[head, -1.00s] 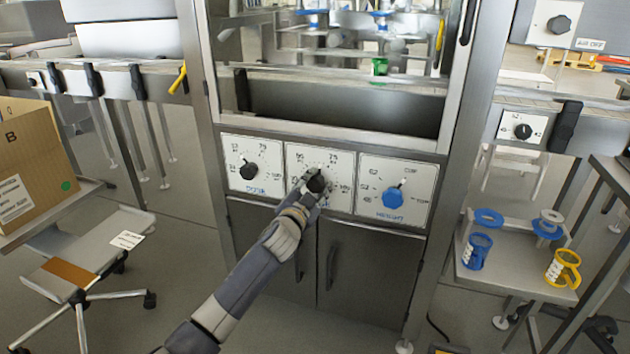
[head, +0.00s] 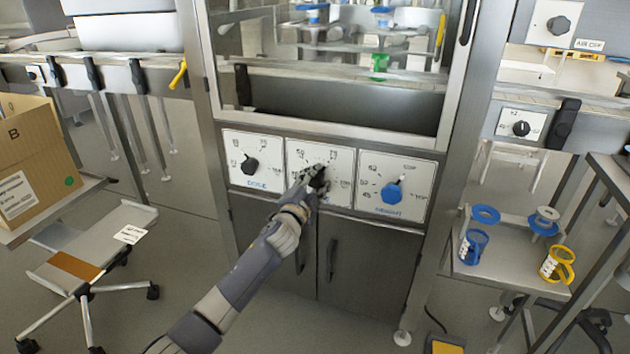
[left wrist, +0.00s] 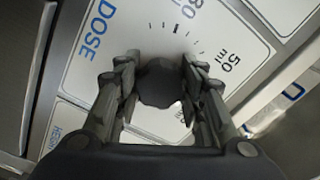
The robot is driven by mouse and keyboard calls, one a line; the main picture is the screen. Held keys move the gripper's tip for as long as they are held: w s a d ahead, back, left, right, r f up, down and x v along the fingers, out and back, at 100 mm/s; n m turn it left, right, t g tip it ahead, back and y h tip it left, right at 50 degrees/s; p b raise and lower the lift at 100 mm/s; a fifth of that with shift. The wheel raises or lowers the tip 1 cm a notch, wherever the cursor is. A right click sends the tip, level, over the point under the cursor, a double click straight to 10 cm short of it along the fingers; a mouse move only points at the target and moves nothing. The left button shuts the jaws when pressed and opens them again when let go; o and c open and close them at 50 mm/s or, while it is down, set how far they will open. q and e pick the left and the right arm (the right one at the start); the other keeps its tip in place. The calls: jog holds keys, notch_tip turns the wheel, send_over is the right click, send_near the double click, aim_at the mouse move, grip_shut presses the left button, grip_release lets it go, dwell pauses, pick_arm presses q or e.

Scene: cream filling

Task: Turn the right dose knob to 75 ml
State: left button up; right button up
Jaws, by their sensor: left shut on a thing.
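The panel has two dose dials and a height dial. The right dose knob (head: 319,182) is the black knob on the middle white plate (head: 335,157), partly hidden by my left gripper (head: 311,180). In the left wrist view the dark knob (left wrist: 159,87) sits between the two fingers of my left gripper (left wrist: 160,90), which is shut on it. The word DOSE (left wrist: 98,30) and the 50 ml mark (left wrist: 228,62) show there. The knob's pointer is hidden, so its setting cannot be read. My right gripper is not in view.
The left dose knob (head: 249,165) and blue height knob (head: 391,192) flank the middle plate. Cabinet doors (head: 345,270) lie below the panel. A side shelf (head: 505,275) at the right holds blue and yellow parts. A cardboard box (head: 35,160) stands at the left.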

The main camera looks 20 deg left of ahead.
pick_arm(q)
jog(key=o, duration=1.1)
jog(key=s, duration=1.2)
jog(key=shift+a, duration=0.15)
